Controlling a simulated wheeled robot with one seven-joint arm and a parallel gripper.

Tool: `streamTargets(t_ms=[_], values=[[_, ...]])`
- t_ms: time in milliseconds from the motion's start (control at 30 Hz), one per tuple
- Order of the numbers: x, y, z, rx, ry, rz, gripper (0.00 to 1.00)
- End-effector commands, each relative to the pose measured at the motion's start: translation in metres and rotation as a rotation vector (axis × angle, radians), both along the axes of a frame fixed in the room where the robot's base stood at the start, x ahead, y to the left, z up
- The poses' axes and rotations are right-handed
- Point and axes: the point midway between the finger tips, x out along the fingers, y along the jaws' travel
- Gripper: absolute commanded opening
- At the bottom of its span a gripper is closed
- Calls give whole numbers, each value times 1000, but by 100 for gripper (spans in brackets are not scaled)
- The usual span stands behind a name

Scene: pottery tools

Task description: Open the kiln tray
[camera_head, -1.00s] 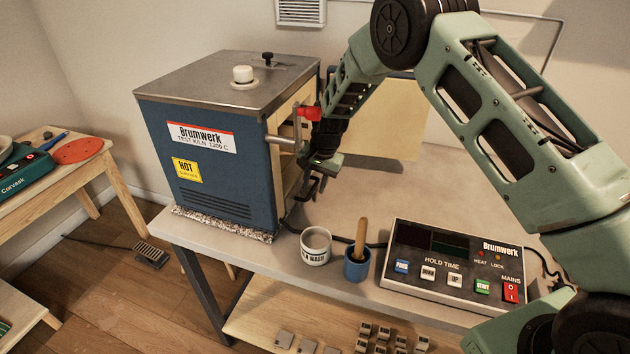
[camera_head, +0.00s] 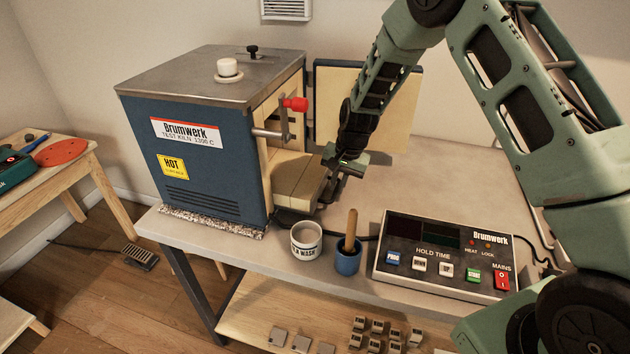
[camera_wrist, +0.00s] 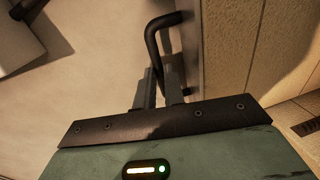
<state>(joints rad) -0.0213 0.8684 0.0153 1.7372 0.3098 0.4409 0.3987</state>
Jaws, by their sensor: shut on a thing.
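The kiln (camera_head: 205,140) is a blue box with a steel top at the left of the bench. Its door (camera_head: 375,105) stands swung open at the back. The kiln tray (camera_head: 298,180), pale and made of brick-like slabs, sticks partly out of the open right side. Its wall fills the right of the wrist view (camera_wrist: 270,50). My gripper (camera_head: 334,178) is at the tray's outer end. In the wrist view its fingers (camera_wrist: 160,88) are shut on the black bent handle (camera_wrist: 154,38). The tray's inner end is hidden inside the kiln.
A control box (camera_head: 445,255) sits to the right. The bench top (camera_head: 440,165) behind the box is clear.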

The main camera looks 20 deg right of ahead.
Motion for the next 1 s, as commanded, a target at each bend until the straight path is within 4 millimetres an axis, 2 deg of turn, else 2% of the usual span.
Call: streamTargets(t_ms=[100, 333, 500, 867, 900, 967, 1000], values=[[-18, -26, -1, 1, 1, -6, 0], [-42, -59, -1, 1, 0, -3, 0], [-50, -70, 0, 0, -2, -1, 0], [-51, -72, 1, 0, -2, 1, 0], [-51, -72, 1, 0, -2, 1, 13], [-51, -72, 1, 0, -2, 1, 30], [-51, -72, 1, 0, -2, 1, 33]])
